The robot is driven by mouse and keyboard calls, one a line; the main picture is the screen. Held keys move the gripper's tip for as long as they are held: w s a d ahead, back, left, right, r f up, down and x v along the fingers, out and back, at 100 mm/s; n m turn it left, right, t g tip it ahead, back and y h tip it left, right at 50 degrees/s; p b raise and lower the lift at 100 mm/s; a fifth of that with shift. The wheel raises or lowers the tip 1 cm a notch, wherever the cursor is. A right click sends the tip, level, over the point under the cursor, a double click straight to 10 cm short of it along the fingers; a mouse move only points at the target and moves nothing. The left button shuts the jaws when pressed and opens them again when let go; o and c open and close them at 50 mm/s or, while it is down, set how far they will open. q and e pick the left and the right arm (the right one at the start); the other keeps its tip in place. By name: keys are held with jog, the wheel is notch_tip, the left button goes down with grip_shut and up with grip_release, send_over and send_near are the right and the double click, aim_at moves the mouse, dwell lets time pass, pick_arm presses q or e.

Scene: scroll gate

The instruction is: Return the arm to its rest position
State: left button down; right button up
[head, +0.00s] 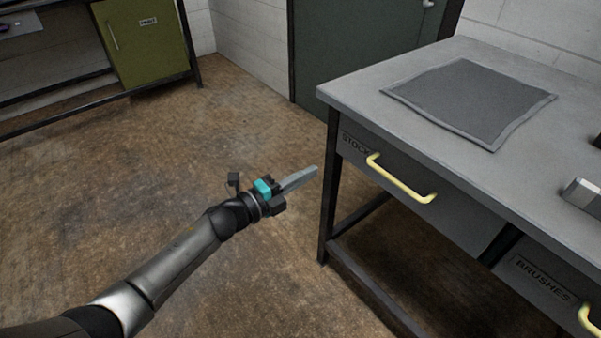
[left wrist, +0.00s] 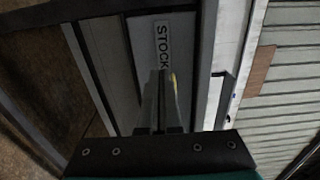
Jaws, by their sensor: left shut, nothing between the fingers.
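My left gripper (head: 299,180) is shut and empty. Its arm reaches in from the lower left of the head view, over the open floor, and the fingers point to the upper right, toward the workbench. In the left wrist view its fingers (left wrist: 158,100) lie together in front of the drawer labelled STOCK (left wrist: 162,45). The fingers look apart from the drawer and its handle. My right gripper is not in view.
A grey workbench (head: 350,91) stands at the right with a dark mat (head: 470,100) on top. The STOCK drawer has a yellow handle (head: 400,180); a BRUSHES drawer (head: 545,280) is lower right. A green cabinet (head: 145,45) stands at the back left. Brown floor (head: 130,170) is clear.

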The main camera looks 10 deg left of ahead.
pick_arm(q)
jog(key=s+a+f+n+g+y+p, duration=0.1)
jog(key=s+a+f+n+y+p, duration=0.15)
jog(key=s+a+f+n, duration=0.35)
jog(key=s+a+f+n+g+y+p, duration=0.1)
jog(key=s+f+n+y, duration=0.25)
jog(key=f, duration=0.45)
jog(key=s+a+f+n+g+y+p, duration=0.1)
jog(key=s+a+f+n+y, duration=0.3)
jog(key=f, duration=0.4)
jog(key=s+f+n+g+p, duration=0.1)
jog(key=s+f+n+g, duration=0.2)
jog(key=s, duration=0.6)
jog(key=s+f+n+g+y+p, duration=0.1)
jog(key=s+f+n+g, duration=0.2)
jog(key=s, duration=0.7)
jog(key=s+f+n+g+p, duration=0.1)
jog(key=s+f+n+g, duration=0.2)
jog(key=s+f, duration=0.3)
jog(key=s+a+n, duration=0.1)
jog(key=s, duration=0.3)
jog(key=shift+y, duration=0.3)
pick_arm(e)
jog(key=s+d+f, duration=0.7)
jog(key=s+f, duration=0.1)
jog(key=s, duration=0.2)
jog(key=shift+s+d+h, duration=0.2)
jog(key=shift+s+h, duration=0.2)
